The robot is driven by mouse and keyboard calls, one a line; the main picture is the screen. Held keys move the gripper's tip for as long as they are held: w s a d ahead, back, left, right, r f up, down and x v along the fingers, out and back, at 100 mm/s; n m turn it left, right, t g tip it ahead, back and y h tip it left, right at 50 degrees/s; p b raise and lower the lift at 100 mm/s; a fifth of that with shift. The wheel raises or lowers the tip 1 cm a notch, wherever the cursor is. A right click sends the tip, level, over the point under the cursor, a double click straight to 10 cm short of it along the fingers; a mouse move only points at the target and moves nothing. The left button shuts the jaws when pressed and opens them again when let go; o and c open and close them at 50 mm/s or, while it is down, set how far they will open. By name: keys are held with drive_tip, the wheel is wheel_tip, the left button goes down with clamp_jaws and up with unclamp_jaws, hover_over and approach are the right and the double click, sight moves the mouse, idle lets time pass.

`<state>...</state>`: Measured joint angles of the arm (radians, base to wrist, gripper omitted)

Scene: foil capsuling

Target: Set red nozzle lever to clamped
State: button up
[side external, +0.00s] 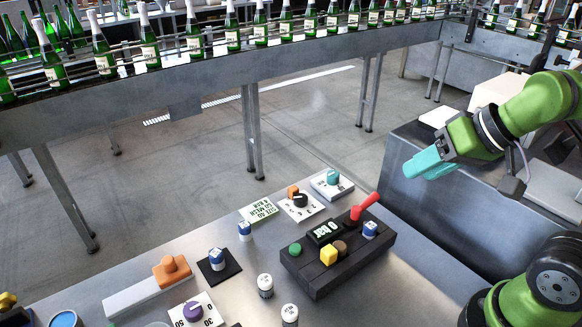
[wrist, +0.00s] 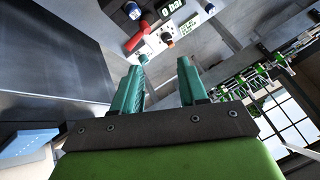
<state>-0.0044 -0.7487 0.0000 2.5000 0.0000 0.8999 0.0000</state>
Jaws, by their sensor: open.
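The red nozzle lever (side external: 365,206) sits at the back right corner of a dark control box (side external: 318,278). Its handle tilts up and to the right in the side view. In the wrist view the red lever (wrist: 137,38) shows near the top, beyond my fingertips. My gripper (side external: 424,164) has teal fingers and is open and empty. It hangs above and to the right of the lever, well apart from it. In the wrist view my gripper (wrist: 162,68) shows a clear gap between its fingers. I cannot read any clamp marking by the lever.
An orange-handled slider (side external: 172,270) lies left. Bottles line the conveyor behind.

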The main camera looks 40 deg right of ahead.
drive_tip(key=a, duration=0.1)
drive_tip(key=a+f+y, duration=0.1)
drive_tip(key=a, duration=0.1)
drive_tip(key=shift+w+g, duration=0.2)
drive_tip(key=shift+g, duration=0.1)
drive_tip(key=c, duration=0.5)
drive_tip(key=w+a, duration=0.1)
drive_tip(key=a, duration=0.1)
drive_tip(key=w+a+r+t+y, duration=0.1)
drive_tip(key=a, duration=0.1)
drive_tip(key=w+a+y, duration=0.1)
drive_tip(key=a, duration=0.1)
drive_tip(key=shift+w+r+t, duration=0.1)
drive_tip(key=shift+r+t, duration=0.2)
drive_tip(key=shift+r, duration=0.05)
clamp_jaws()
drive_tip(key=w+m+t+h, duration=0.4)
drive_tip(key=w+m, duration=0.2)
drive_tip(key=m, duration=0.3)
drive_tip(key=s+d+f+m+g+h, duration=0.4)
drive_tip(key=s+d+f+g+h, duration=0.1)
drive_tip(key=s+d+f+g, duration=0.2)
drive_tip(key=shift+s+d+f+h, duration=0.35)
drive_tip(key=shift+s+d, duration=0.2)
drive_tip(key=shift+s, duration=0.2)
